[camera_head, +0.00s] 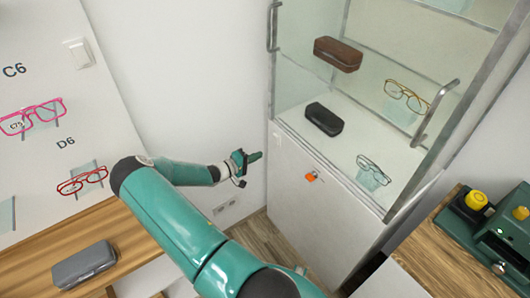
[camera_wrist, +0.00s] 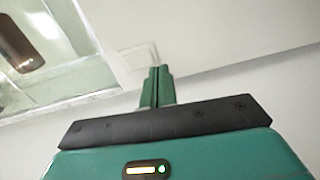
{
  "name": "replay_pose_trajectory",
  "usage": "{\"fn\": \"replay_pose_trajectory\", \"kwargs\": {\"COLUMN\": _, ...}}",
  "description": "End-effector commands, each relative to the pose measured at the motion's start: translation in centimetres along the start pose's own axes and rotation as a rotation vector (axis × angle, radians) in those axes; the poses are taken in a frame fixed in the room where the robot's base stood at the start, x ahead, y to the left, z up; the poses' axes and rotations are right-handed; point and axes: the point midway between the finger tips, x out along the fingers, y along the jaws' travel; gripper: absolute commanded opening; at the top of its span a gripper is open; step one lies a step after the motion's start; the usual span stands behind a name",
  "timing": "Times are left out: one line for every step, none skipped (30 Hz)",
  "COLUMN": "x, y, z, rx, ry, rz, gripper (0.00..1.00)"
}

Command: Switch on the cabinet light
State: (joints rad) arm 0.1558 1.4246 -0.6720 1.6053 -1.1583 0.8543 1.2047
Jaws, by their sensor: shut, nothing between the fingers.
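The cabinet (camera_head: 310,215) has a white lower body and a glass upper case with glasses and cases inside. A small pale switch plate (camera_head: 277,139) sits on its white front, just below the glass at the left. In the wrist view the pale square plate (camera_wrist: 136,58) is just beyond and left of my fingertips. My gripper (camera_head: 257,156) is shut and empty, pointing at the cabinet's left edge, a little below the plate. In the wrist view my gripper (camera_wrist: 160,72) has its green fingers together. I cannot tell whether they touch the plate or whether the light is on.
Another white switch (camera_head: 79,53) is on the panel at left. An orange lock (camera_head: 311,176) sits on the cabinet front. Metal handles (camera_head: 436,112) stick out from the glass. A wooden counter (camera_head: 440,255) with a green machine is at right. A grey case (camera_head: 84,264) lies on the left shelf.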

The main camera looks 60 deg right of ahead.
Motion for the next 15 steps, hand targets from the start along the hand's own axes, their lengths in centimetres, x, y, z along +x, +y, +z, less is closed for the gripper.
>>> {"fn": "replay_pose_trajectory", "kwargs": {"x": -1.1, "y": -0.3, "z": -0.1, "rx": 0.000, "ry": 0.003, "rz": -0.001, "gripper": 0.00}}
{"fn": "replay_pose_trajectory", "kwargs": {"x": -1.7, "y": -0.4, "z": -0.2, "rx": 0.000, "ry": 0.003, "rz": -0.001, "gripper": 0.00}}
{"fn": "replay_pose_trajectory", "kwargs": {"x": -2.5, "y": -0.6, "z": -0.2, "rx": -0.001, "ry": 0.003, "rz": -0.001, "gripper": 0.00}}
{"fn": "replay_pose_trajectory", "kwargs": {"x": -3.1, "y": -0.8, "z": -0.2, "rx": 0.000, "ry": 0.002, "rz": -0.001, "gripper": 0.00}}
{"fn": "replay_pose_trajectory", "kwargs": {"x": -3.6, "y": -0.9, "z": -0.2, "rx": -0.001, "ry": 0.002, "rz": 0.000, "gripper": 0.00}}
{"fn": "replay_pose_trajectory", "kwargs": {"x": -4.2, "y": -1.0, "z": -0.2, "rx": -0.001, "ry": 0.002, "rz": 0.000, "gripper": 0.00}}
{"fn": "replay_pose_trajectory", "kwargs": {"x": -4.7, "y": -1.2, "z": -0.2, "rx": -0.001, "ry": 0.002, "rz": 0.000, "gripper": 0.00}}
{"fn": "replay_pose_trajectory", "kwargs": {"x": -5.1, "y": -1.3, "z": -0.2, "rx": 0.000, "ry": 0.001, "rz": -0.001, "gripper": 0.00}}
{"fn": "replay_pose_trajectory", "kwargs": {"x": -5.5, "y": -1.4, "z": -0.2, "rx": 0.000, "ry": 0.001, "rz": 0.000, "gripper": 0.00}}
{"fn": "replay_pose_trajectory", "kwargs": {"x": -5.8, "y": -1.5, "z": -0.2, "rx": -0.001, "ry": 0.000, "rz": 0.000, "gripper": 0.00}}
{"fn": "replay_pose_trajectory", "kwargs": {"x": -6.0, "y": -1.5, "z": -0.2, "rx": -0.001, "ry": 0.000, "rz": 0.000, "gripper": 0.00}}
{"fn": "replay_pose_trajectory", "kwargs": {"x": -6.3, "y": -1.6, "z": -0.2, "rx": 0.000, "ry": 0.000, "rz": 0.000, "gripper": 0.00}}
{"fn": "replay_pose_trajectory", "kwargs": {"x": -6.4, "y": -1.6, "z": -0.2, "rx": 0.000, "ry": -0.001, "rz": 0.000, "gripper": 0.00}}
{"fn": "replay_pose_trajectory", "kwargs": {"x": -6.5, "y": -1.6, "z": -0.2, "rx": 0.000, "ry": -0.001, "rz": 0.000, "gripper": 0.00}}
{"fn": "replay_pose_trajectory", "kwargs": {"x": -6.6, "y": -1.6, "z": -0.2, "rx": 0.000, "ry": -0.001, "rz": 0.000, "gripper": 0.00}}
